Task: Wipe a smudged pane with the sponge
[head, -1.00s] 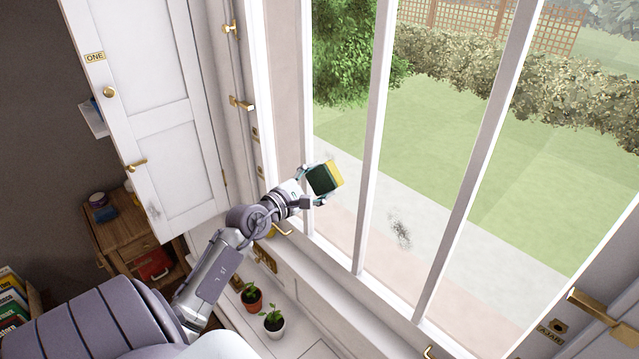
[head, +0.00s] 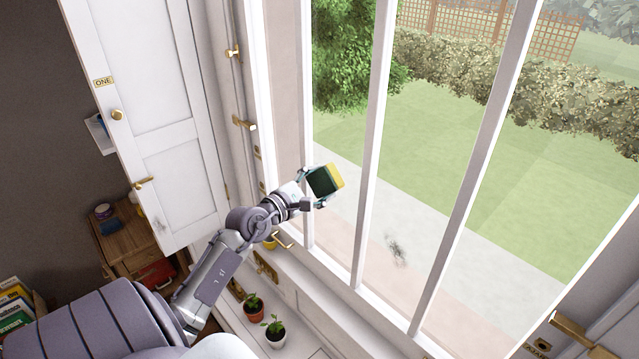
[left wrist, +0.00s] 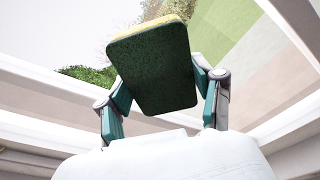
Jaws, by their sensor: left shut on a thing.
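The sponge (head: 325,182) is a block with a dark green face and a yellow layer. My left gripper (head: 318,187) is shut on it, in front of the left part of the window. In the left wrist view the sponge (left wrist: 152,70) sits between the two fingers of the gripper (left wrist: 163,105), its green face toward the camera. I cannot tell whether it touches glass. A dark grey smudge (head: 396,250) shows on the middle pane (head: 440,190), to the right of and below the sponge. My right gripper is not in view.
White window bars (head: 371,150) divide the panes. A white panelled shutter (head: 165,110) stands open at the left. Two potted plants (head: 254,303) (head: 275,331) stand below the window. A wooden cabinet (head: 130,240) is at the left.

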